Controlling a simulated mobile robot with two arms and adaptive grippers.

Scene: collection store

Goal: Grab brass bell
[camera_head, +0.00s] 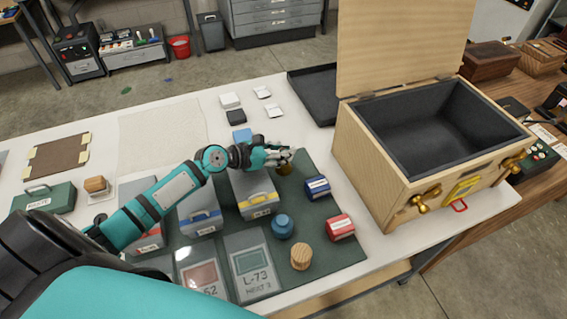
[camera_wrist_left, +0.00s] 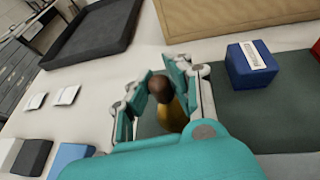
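The brass bell (camera_head: 284,169) stands on the dark green mat (camera_head: 318,240), partly hidden by my left gripper in the head view. In the left wrist view the bell (camera_wrist_left: 174,115) shows a brown rounded handle and a golden body. My left gripper (camera_head: 291,155) is at the bell. In the wrist view its teal fingers (camera_wrist_left: 160,78) are apart on either side of the handle, with mat visible between the left finger and the bell's body. I cannot tell whether a finger touches it. My right gripper is not in view.
A blue box (camera_head: 317,187), a red box (camera_head: 340,227), a blue jar (camera_head: 282,226) and a wooden cylinder (camera_head: 301,257) stand near the bell. A grey case (camera_head: 254,192) stands left of it. A large open wooden chest (camera_head: 385,170) stands to the right.

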